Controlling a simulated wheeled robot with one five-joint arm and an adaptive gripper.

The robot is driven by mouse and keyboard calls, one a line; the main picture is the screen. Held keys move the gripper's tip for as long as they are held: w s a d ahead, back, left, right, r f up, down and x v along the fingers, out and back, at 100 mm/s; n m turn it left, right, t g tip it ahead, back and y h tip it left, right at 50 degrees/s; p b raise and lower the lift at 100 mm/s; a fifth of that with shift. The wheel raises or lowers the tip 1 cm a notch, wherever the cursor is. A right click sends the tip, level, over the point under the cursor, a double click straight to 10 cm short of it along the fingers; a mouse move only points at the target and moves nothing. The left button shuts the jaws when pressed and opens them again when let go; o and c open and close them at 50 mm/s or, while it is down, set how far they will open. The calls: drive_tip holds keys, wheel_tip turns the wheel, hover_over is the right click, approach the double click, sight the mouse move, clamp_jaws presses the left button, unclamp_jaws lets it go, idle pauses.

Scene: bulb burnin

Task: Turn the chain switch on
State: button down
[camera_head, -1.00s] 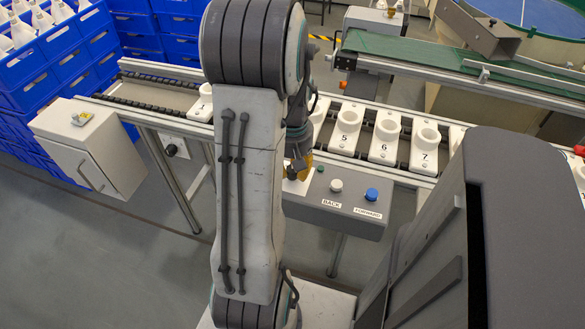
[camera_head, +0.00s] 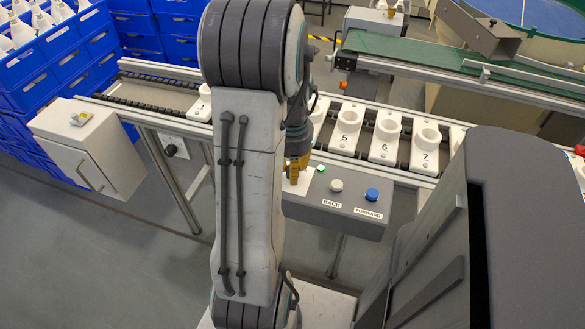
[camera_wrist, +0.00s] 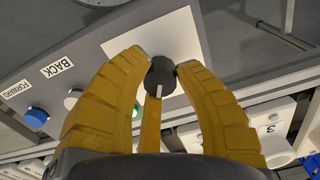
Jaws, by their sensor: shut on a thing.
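The chain switch, a dark round knob (camera_wrist: 160,72) with a pale pointer line, sits by a white plate (camera_wrist: 172,38) on the grey control panel. The pale line points toward the bottom of that view. In the head view, my gripper (camera_head: 297,172) is at the panel's left part, partly behind my arm, and the knob is hidden there.
The control panel (camera_head: 310,204) carries a white BACK button (camera_head: 336,186), a blue FORWARD button (camera_head: 371,194) and a small green light (camera_head: 321,168). Behind it is a conveyor with numbered white holders (camera_head: 385,137). A grey box (camera_head: 92,150) stands at left.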

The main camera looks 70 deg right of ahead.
drive_tip(key=shift+a+f+m, duration=0.1)
drive_tip(key=shift+a+m, duration=0.05)
drive_tip(key=shift+m, duration=0.35)
idle(0.3)
drive_tip(key=c, duration=0.9)
unclamp_jaws()
drive_tip(key=shift+o, duration=0.2)
wheel_tip(320, 180, up, 12)
idle(0.5)
